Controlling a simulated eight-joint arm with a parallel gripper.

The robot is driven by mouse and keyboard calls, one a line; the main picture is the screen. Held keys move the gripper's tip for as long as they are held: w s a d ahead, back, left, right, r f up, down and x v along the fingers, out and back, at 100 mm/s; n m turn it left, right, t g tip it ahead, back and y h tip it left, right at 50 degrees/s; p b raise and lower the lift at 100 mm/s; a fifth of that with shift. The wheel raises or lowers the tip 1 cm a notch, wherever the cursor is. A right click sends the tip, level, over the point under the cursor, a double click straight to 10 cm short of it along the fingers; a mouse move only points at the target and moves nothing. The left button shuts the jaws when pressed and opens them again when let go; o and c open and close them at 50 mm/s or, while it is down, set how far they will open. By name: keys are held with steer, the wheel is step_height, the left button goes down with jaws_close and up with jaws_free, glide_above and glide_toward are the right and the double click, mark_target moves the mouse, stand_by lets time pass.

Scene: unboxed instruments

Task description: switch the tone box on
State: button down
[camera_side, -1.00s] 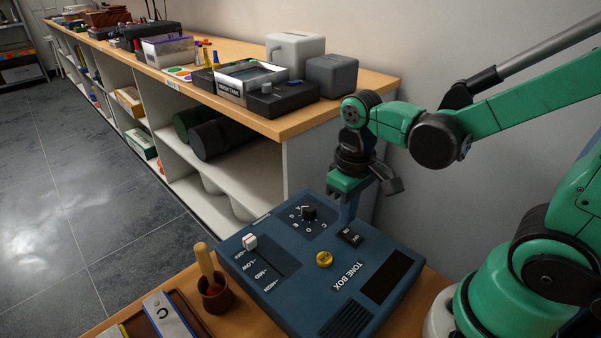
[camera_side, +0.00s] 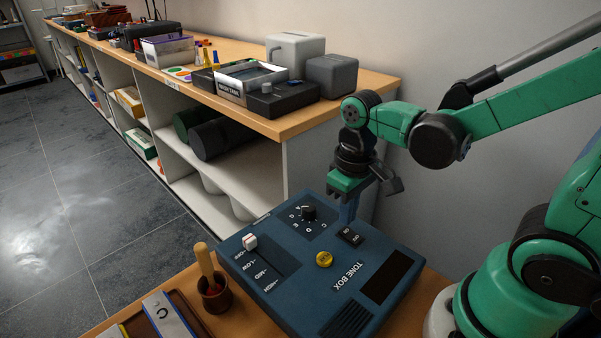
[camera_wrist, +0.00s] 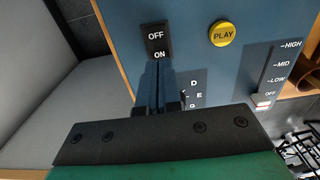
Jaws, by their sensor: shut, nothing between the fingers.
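The tone box (camera_side: 285,285) is a blue slanted panel on the wooden table. Its black rocker switch (camera_side: 350,236), marked OFF and ON, also shows in the wrist view (camera_wrist: 156,36). My gripper (camera_side: 347,218) points down at the panel just behind the switch. In the wrist view the closed fingertips (camera_wrist: 160,64) are at the ON end of the switch, with nothing between them. I cannot tell whether they touch it, or which way the rocker is tipped. The yellow PLAY button (camera_wrist: 222,34) sits beside the switch.
The box also has a black dial (camera_side: 309,212) and a white slider (camera_side: 250,241) at OFF. A brown cup (camera_side: 214,297) with a wooden-handled tool stands left of the box, near a tray (camera_side: 190,318). A shelf unit (camera_side: 300,125) with instruments stands behind.

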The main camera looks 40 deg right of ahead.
mark_target(340, 232)
steer(key=shift+f, duration=1.15)
stand_by(0.9)
steer(key=shift+r, duration=3.55)
steer(key=t, duration=0.2)
steer(key=w+r+t, duration=0.1)
steer(key=t, duration=0.1)
steer(key=w+t, duration=0.1)
steer(key=t, duration=0.2)
steer(key=shift+w+a+r, duration=0.1)
steer(key=shift+a+r, duration=0.15)
steer(key=shift+r, duration=0.05)
